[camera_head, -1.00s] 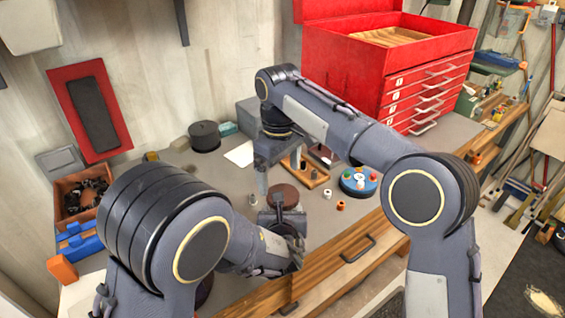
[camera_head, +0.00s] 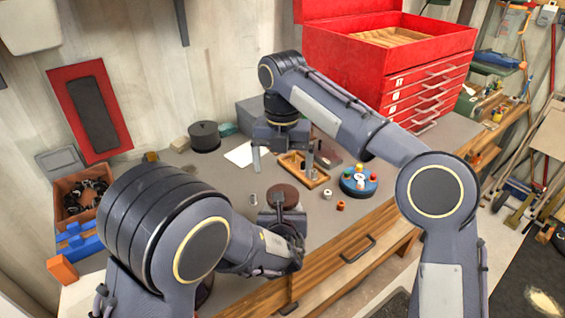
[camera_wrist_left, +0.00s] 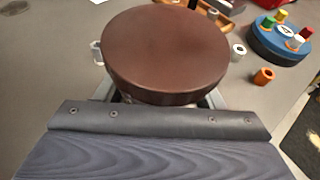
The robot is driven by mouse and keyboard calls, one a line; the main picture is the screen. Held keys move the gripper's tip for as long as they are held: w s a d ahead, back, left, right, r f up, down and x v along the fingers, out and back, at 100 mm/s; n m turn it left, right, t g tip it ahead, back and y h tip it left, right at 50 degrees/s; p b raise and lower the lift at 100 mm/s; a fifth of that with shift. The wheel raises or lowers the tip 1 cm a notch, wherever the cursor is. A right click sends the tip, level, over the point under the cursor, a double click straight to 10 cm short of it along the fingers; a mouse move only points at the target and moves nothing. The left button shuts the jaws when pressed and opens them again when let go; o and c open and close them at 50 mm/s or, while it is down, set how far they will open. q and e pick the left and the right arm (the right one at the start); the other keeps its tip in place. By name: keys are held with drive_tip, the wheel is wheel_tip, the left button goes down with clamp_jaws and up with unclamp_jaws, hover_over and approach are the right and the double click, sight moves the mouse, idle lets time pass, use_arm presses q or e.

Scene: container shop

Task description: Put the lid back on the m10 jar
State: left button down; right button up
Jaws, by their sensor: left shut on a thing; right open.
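A round, dark brown lid (camera_wrist_left: 166,50) fills the upper middle of the left wrist view and lies about level. It also shows in the head view (camera_head: 283,195). What I take to be the m10 jar is beneath it, almost wholly hidden, so I cannot tell how the lid sits on it. My left gripper (camera_head: 284,217) is shut around the thing under the lid, at the bench's front. My right gripper (camera_head: 283,160) is open and empty, its fingers wide apart, above and behind the lid and clear of it.
A wooden tray (camera_head: 318,182) with small parts and a blue round holder (camera_head: 345,188) with coloured pieces stand right of the lid. A white ring (camera_head: 328,194) and an orange piece (camera_head: 340,205) lie nearer. A red drawer cabinet (camera_head: 375,72) stands behind.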

sight(282, 189)
idle(0.3)
drive_tip(key=shift+f, duration=4)
drive_tip(key=shift+c, duration=0.2)
drive_tip(key=c, duration=1)
drive_tip(key=m, duration=0.3)
drive_tip(key=shift+c, duration=0.2)
drive_tip(key=o, duration=1.1)
drive_tip(key=shift+r, duration=0.1)
